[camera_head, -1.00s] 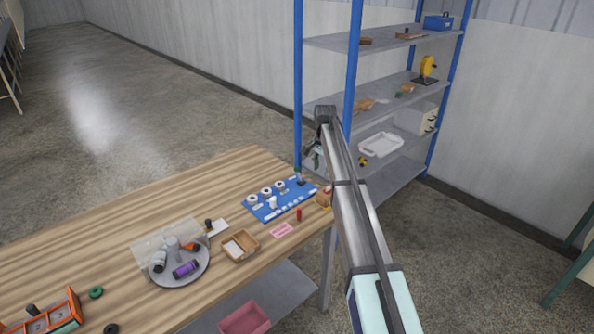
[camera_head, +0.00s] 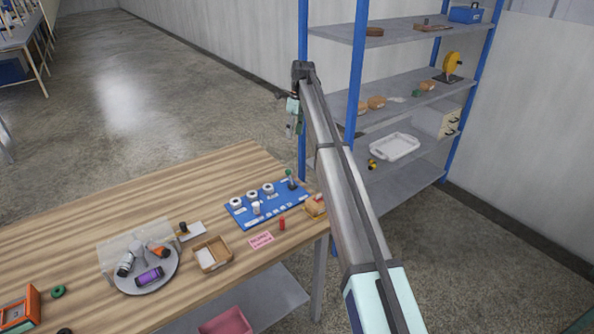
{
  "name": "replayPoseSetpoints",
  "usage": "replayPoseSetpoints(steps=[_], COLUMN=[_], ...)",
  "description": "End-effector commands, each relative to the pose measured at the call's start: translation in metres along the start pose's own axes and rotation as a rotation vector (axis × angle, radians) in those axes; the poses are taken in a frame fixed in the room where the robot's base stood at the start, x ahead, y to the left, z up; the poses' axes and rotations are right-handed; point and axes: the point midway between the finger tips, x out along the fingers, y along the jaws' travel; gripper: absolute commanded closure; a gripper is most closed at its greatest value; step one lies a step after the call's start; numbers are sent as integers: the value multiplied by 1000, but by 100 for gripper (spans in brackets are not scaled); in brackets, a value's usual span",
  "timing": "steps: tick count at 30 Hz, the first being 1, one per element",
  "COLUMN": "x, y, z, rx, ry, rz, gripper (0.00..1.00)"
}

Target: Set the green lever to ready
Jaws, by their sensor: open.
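A blue panel (camera_head: 240,216) lies on the wooden table near its far right corner. It carries several white round dials and a row of pale labels too small to read. A lever with a green knob (camera_head: 289,173) stands upright from a dark base at the panel's right end. My gripper (camera_head: 291,129) hangs from the arm's end, above and beyond the lever in the picture. It is small and partly hidden by my arm, looks open and holds nothing visible. It appears apart from the lever.
A red cylinder (camera_head: 282,224), a pink label (camera_head: 261,240), a wooden tray (camera_head: 228,263) and a round grey plate (camera_head: 168,277) with bottles are on the table (camera_head: 60,235). A shelf with blue posts (camera_head: 357,70) stands behind my arm. The table's far left is clear.

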Motion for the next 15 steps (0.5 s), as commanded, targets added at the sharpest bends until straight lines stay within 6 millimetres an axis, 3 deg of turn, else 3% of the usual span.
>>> replayPoseSetpoints(steps=[8, 15], x=[6, 38], y=[2, 3], z=[-2, -3], rx=[136, 134], ry=[6, 7], rz=[7, 7], gripper=[47, 47])
